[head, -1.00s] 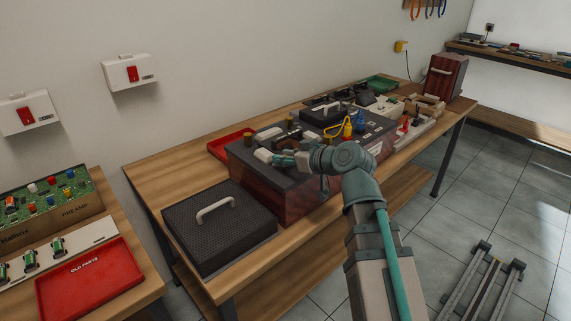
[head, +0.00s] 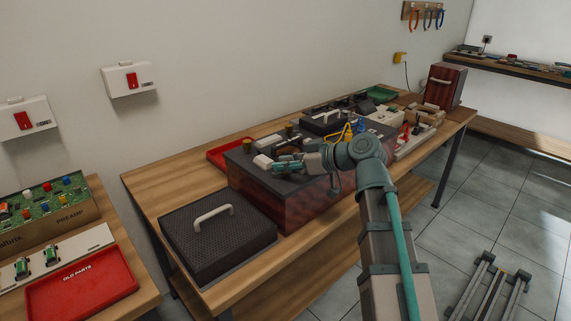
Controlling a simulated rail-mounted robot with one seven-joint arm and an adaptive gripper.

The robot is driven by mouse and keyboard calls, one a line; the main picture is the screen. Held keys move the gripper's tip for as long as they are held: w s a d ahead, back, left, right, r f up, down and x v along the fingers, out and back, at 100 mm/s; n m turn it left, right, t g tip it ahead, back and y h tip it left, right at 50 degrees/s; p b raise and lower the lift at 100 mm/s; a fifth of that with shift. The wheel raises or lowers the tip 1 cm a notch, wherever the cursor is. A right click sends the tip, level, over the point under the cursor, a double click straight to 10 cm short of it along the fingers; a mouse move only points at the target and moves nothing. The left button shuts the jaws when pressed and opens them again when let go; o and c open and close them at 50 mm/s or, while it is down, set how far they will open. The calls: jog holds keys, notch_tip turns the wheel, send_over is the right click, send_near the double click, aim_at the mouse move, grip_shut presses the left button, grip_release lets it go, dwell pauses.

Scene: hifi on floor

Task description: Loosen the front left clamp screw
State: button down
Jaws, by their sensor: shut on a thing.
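A dark red wooden box (head: 290,207) with a black top stands on the long wooden bench. My gripper (head: 277,164) lies low over the front left of its top, reaching in from the right. It is shut on a small part that its fingers hide, too small here to identify as the front left clamp screw. A pale block (head: 262,160) sits right beside the fingertips. Two brass-coloured knobs, one at the left (head: 247,145) and one further back (head: 289,130), stand on the top.
A black perforated cover (head: 205,250) with a pale handle lies on the bench (head: 150,185) left of the box. A red tray (head: 222,158) is behind the box. Yellow and blue parts (head: 350,129) and other tools crowd the right. An old-parts tray (head: 85,290) is on the left table.

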jog(key=c, duration=0.9)
grip_release()
jog(key=shift+f, duration=0.1)
jog(key=shift+d, duration=0.1)
jog(key=v, duration=1.2)
